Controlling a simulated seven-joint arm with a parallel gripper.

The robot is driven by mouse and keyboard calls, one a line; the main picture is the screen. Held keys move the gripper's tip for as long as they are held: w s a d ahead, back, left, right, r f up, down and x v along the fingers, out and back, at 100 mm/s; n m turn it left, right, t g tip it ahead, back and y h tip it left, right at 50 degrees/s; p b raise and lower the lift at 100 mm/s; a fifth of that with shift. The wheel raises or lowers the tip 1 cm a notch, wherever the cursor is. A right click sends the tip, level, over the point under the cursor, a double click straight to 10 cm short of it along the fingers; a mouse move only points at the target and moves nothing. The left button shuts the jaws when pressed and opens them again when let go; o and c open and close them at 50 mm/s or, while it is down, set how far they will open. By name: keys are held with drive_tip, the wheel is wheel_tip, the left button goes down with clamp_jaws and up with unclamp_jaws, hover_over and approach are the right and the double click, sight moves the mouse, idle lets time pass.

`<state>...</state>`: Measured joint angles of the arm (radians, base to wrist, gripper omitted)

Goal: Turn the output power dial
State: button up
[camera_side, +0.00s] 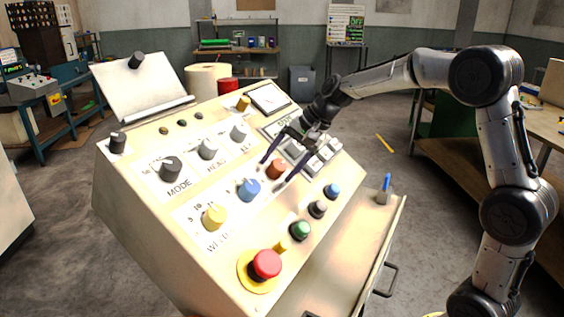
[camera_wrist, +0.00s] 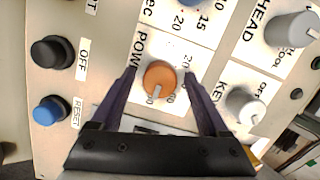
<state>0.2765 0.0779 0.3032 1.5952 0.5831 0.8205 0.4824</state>
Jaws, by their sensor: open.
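The power dial is an orange knob (camera_side: 277,168) on the sloped cream control panel (camera_side: 180,262). In the wrist view the orange knob (camera_wrist: 159,79) sits beside a printed label that begins "POW", with a scale of numbers around it. A pale pointer mark on the knob points toward the bottom of that view. My gripper (camera_side: 276,174) is open, its two dark fingers at either side of the knob. In the wrist view my gripper (camera_wrist: 160,72) straddles the knob with a gap on both sides. I cannot tell how far the fingertips are from the panel face.
A blue knob (camera_side: 249,189) and a yellow knob (camera_side: 214,217) stand in the same row. Grey knobs (camera_wrist: 245,104) are close by. Blue (camera_wrist: 49,110) and black (camera_wrist: 52,52) buttons lie to the left in the wrist view. A red emergency button (camera_side: 266,264) is at the panel's lower end.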

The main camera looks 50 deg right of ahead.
drive_tip(key=v, duration=1.4)
drive_tip(key=shift+f, duration=0.1)
drive_tip(key=s+a+r+n, duration=0.1)
drive_tip(key=s+a+n, duration=0.3)
drive_tip(key=s+a, duration=0.75)
drive_tip(key=s+d+f+n+h, duration=0.3)
drive_tip(key=s+f+n, duration=0.5)
drive_tip(key=s+f, duration=0.4)
drive_tip(key=shift+s+f, duration=0.35)
drive_tip(key=shift+s, duration=0.3)
